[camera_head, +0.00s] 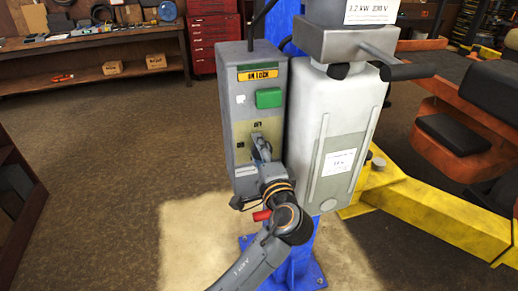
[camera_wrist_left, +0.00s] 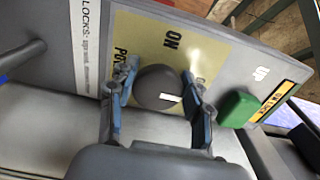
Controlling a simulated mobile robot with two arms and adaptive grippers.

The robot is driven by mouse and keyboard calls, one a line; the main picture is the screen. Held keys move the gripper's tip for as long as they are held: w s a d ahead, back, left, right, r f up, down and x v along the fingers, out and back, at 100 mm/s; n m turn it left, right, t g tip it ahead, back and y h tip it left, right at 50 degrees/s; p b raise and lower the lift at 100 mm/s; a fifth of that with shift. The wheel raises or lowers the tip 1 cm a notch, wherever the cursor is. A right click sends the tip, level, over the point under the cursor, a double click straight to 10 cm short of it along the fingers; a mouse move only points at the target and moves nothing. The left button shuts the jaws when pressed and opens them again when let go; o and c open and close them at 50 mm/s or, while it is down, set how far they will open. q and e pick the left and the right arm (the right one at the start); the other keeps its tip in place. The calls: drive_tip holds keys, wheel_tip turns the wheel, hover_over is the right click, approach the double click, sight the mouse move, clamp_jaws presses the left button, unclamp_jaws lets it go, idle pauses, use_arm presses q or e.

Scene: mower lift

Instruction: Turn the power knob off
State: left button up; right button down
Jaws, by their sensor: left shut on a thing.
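The power knob (camera_wrist_left: 150,90) is a round dark grey knob with a white mark, on a yellow panel (camera_wrist_left: 210,45) marked ON. In the head view this panel (camera_head: 240,132) is on the front of the grey control box (camera_head: 238,102), and my gripper mostly hides the knob. My left gripper (camera_head: 260,148) is at the knob. In the left wrist view its two blue-grey fingers (camera_wrist_left: 161,75) stand on opposite sides of the knob, shut on it. The white mark faces the lower right of that view. My right gripper is not in view.
A green button (camera_head: 268,98) is above the panel, under a yellow label (camera_head: 257,73). A light grey tank (camera_head: 335,130) stands close on the right. A blue post (camera_head: 298,258) and yellow lift arm (camera_head: 440,218) are near. Open floor (camera_head: 110,165) lies left.

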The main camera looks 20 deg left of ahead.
use_arm(q)
drive_tip(key=shift+a+r, duration=0.1)
drive_tip(key=o, duration=1.1)
drive_tip(key=shift+o, duration=0.3)
drive_tip(key=v, duration=1.2)
drive_tip(key=shift+w, duration=0.1)
